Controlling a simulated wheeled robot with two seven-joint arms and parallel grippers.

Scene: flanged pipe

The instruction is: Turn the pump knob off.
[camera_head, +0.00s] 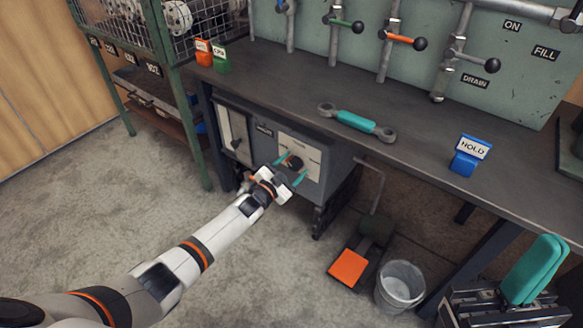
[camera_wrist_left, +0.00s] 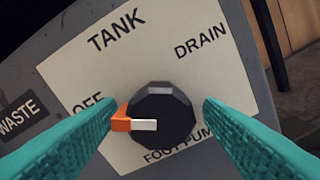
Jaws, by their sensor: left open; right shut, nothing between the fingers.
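The pump knob (camera_wrist_left: 170,108) is a dark faceted dial on a cream label plate on the grey cabinet front. Its orange and white pointer (camera_wrist_left: 121,124) points left, close to the word OFF and slightly below it. The knob also shows in the head view (camera_head: 294,163). My left gripper (camera_head: 290,170) is open in front of the knob. Its teal fingers stand on either side of the knob in the left wrist view (camera_wrist_left: 160,112), with visible gaps and no clear contact. My right gripper (camera_head: 544,245) is shut and empty at the lower right.
The workbench (camera_head: 310,85) overhangs the cabinet (camera_head: 335,170). An orange foot pedal (camera_head: 348,267) and a bin (camera_head: 400,285) stand on the floor to the right. A teal-handled wrench (camera_head: 356,121) and a blue HOLD sign (camera_head: 465,162) are on the bench. Floor at left is clear.

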